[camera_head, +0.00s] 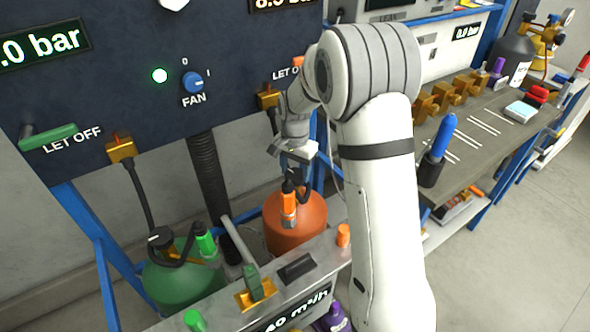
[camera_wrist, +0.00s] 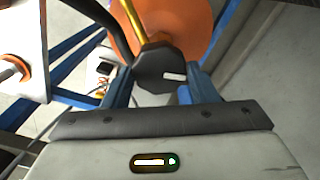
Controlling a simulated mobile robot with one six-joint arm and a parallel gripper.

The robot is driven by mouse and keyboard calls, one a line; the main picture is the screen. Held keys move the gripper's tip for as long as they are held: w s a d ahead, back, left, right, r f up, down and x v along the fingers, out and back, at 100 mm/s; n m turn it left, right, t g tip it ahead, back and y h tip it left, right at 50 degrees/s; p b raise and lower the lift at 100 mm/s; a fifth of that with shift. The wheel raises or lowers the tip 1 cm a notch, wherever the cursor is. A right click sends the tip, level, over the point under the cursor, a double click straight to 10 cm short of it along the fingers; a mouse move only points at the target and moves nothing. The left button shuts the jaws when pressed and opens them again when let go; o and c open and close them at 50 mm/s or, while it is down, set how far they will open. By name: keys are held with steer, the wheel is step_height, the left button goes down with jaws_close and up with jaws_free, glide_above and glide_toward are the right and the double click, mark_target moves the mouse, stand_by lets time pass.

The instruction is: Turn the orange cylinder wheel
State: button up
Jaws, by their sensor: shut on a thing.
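The orange cylinder (camera_head: 312,222) stands on the floor behind the front panel. In the wrist view its rounded orange body (camera_wrist: 200,28) fills the top middle. Its black wheel (camera_wrist: 158,68) has a white mark pointing right in that view. My gripper (camera_wrist: 160,85) has its blue fingers shut on the wheel, one on each side. In the head view my gripper (camera_head: 296,166) is above the cylinder and largely hides the wheel. A brass pipe (camera_wrist: 130,18) runs up from behind the wheel.
A green cylinder (camera_head: 180,275) stands to the left, with a dark ribbed hose (camera_head: 208,175) between. The front panel (camera_head: 225,308) is close by. A workbench (camera_head: 480,135) stands to the right.

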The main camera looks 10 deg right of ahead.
mark_target(295, 173)
steer(key=shift+m, duration=1.1)
steer(key=o, duration=1)
steer(key=shift+r, duration=0.1)
step_height(295, 173, up, 7)
steer(key=shift+r, duration=0.3)
